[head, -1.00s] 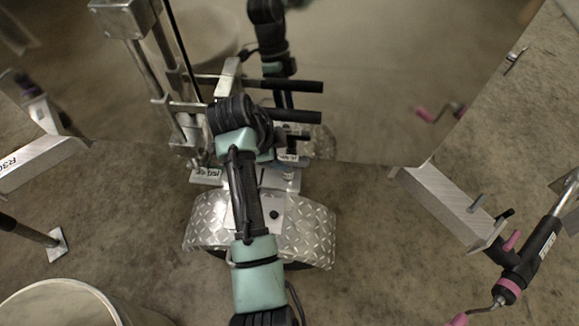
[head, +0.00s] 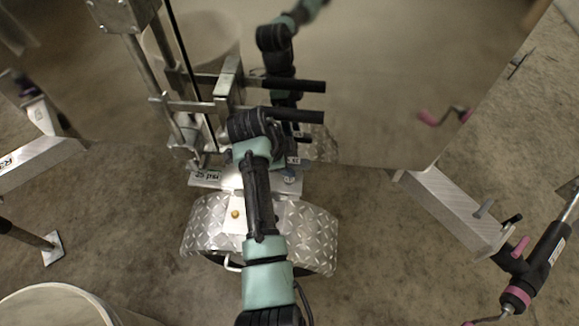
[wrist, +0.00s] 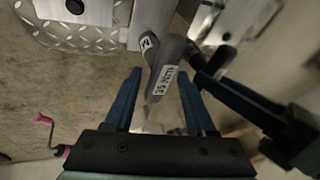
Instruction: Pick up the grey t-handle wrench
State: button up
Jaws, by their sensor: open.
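The grey t-handle wrench (wrist: 171,54), as far as I can identify it, is a grey piece with white printed labels in the wrist view. It lies against or close in front of the metal trailer frame. My gripper (wrist: 159,73) is open, with one blue finger on each side of the labelled grey part. I cannot tell whether either finger touches it. In the head view my arm comes up over the trailer's wheel fender. The arm and wrist hide the gripper there, and I cannot clearly make out the wrench.
A tread-plate fender (head: 310,238) lies under my arm. Two dark rods (head: 293,85) stick out beside a metal post at the trailer's shiny wall (head: 390,60), which mirrors my arm. A coupling with a pink handle (head: 520,247) is at right, a round container (head: 50,300) at lower left.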

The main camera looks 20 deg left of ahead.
jog(key=shift+f, duration=0.25)
dwell(0.3)
grip_shut()
dwell(1.3)
